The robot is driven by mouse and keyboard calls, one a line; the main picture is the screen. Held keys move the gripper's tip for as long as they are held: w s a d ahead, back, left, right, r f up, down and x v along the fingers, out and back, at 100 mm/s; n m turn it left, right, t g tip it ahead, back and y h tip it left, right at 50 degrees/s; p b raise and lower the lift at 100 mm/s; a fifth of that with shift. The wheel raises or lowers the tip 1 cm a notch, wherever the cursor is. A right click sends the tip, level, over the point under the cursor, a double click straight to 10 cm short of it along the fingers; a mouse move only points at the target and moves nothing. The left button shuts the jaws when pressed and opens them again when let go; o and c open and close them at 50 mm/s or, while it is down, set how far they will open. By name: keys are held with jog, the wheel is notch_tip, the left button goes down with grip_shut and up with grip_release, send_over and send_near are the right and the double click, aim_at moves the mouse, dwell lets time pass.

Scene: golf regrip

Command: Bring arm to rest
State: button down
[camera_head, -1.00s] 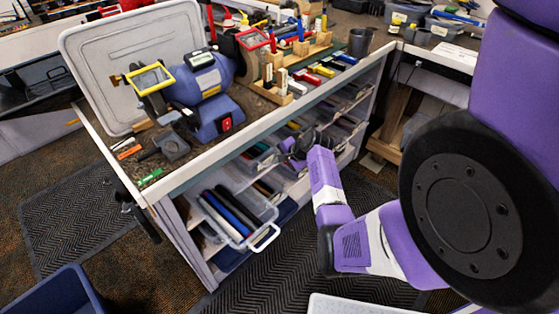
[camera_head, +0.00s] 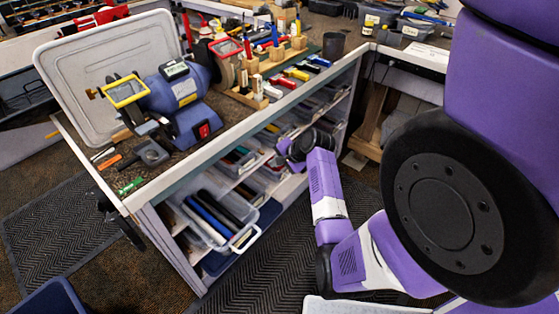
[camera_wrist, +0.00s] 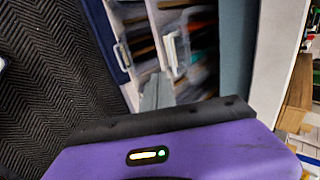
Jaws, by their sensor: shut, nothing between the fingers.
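My purple and white arm reaches down beside the workbench (camera_head: 250,122) in the head view. Its end, my gripper (camera_head: 284,150), is small and partly hidden there, in front of the open shelves under the bench top. In the wrist view, my gripper (camera_wrist: 157,92) shows as grey fingers beyond the black edge of the purple wrist. The fingers are shut and hold nothing. Blurred shelves with bins lie beyond them.
A blue bench grinder (camera_head: 185,95) and a white tray (camera_head: 105,75) stand on the bench. A blue bin (camera_head: 50,298) is at lower left. Dark mat floor lies open in front.

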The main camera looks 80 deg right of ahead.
jog(key=shift+v, duration=1.55)
